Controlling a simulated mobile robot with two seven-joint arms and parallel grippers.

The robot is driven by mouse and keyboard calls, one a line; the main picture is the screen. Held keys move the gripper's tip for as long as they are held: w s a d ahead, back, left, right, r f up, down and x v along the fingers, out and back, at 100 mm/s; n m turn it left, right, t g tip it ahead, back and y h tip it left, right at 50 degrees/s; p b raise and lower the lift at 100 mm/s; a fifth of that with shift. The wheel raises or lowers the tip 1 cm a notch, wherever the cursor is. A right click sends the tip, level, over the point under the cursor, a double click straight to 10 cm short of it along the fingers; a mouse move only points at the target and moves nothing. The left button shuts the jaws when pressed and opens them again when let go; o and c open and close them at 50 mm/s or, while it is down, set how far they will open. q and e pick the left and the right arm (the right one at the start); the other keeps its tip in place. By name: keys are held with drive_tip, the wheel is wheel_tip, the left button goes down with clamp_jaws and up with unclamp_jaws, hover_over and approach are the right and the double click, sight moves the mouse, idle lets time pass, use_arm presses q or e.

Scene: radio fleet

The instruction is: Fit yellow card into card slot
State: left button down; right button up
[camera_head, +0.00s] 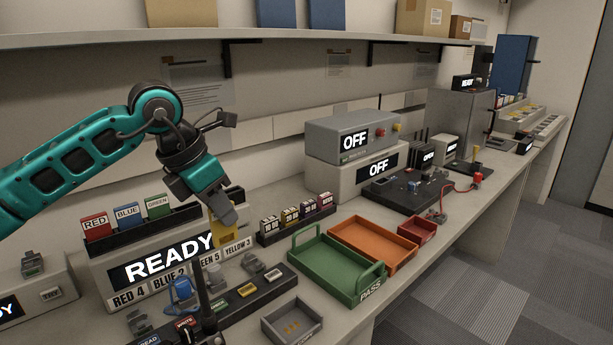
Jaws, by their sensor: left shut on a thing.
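My left gripper (222,212) comes in from the left and is shut on a yellow card (226,234). The card hangs below the fingers, in front of the right end of the grey READY box (110,270); its upper part is hidden by the fingers. A dark card rack (150,232) on top of the box holds a red card (95,224), a blue card (127,214) and a green card (158,206). The rack's right end is partly hidden behind my gripper, and I cannot make out an empty slot there. My right gripper is out of view.
Number labels line the READY box's lower front. A dark tray with a blue knob (182,288) and small parts lies in front. A shelf (300,38) runs above.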

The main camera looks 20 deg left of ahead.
use_arm(q)
drive_tip(key=shift+d, duration=0.1)
drive_tip(key=s+d+f+m+g+y+p, duration=0.1)
drive_tip(key=d+f+m+g, duration=0.3)
drive_tip(key=m, duration=1.1)
drive_tip(key=s+d+f+m+g+y+p, duration=0.1)
drive_tip(key=s+d+f+m+g+p, duration=0.2)
drive_tip(key=d+m, duration=0.5)
drive_tip(key=s+f+m+g, duration=0.1)
drive_tip(key=m, duration=0.6)
drive_tip(key=shift+m+p, duration=0.3)
drive_tip(key=shift+p, duration=0.1)
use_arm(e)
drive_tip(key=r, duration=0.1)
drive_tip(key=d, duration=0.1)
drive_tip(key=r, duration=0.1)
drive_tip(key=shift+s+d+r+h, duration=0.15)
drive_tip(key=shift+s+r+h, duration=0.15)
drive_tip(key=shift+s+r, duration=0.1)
